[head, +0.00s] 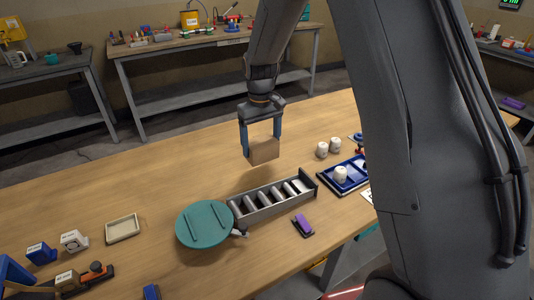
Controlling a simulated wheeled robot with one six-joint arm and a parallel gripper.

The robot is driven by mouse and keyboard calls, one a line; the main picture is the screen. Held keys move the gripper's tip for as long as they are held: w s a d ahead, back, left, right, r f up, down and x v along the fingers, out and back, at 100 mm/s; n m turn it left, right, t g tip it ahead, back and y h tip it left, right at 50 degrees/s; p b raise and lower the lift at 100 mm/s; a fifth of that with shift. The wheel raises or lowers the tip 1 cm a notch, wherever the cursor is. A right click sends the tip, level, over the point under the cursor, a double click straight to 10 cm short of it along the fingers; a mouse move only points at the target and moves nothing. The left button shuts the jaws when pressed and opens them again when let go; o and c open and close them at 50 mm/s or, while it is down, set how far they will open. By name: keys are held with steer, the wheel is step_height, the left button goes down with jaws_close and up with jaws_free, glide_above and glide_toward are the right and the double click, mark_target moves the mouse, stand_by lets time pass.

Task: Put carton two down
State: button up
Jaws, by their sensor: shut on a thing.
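My gripper (261,135) hangs above the wooden table, its two blue fingers shut on a brown carton (263,151). The carton is held a little above the table top, behind the grey slotted rack; no contact with the table shows. A number on the carton cannot be read. At the lower left, another small brown carton (67,279) sits by a dark holder, with a white carton (74,240) and a blue carton (41,253) near it.
A teal round turntable (205,222) and the grey slotted rack (272,199) stand in front of the carton. A beige tray (123,229) lies left. White cups (335,144) and a blue tray (345,176) are right. The table (130,185) is clear behind and left of the rack.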

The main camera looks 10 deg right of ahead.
mark_target(261, 155)
steer(key=shift+f+p, duration=0.7)
steer(key=shift+f, duration=1.65)
steer(key=shift+f, duration=0.2)
steer(key=o, duration=1)
steer(key=shift+r, duration=0.1)
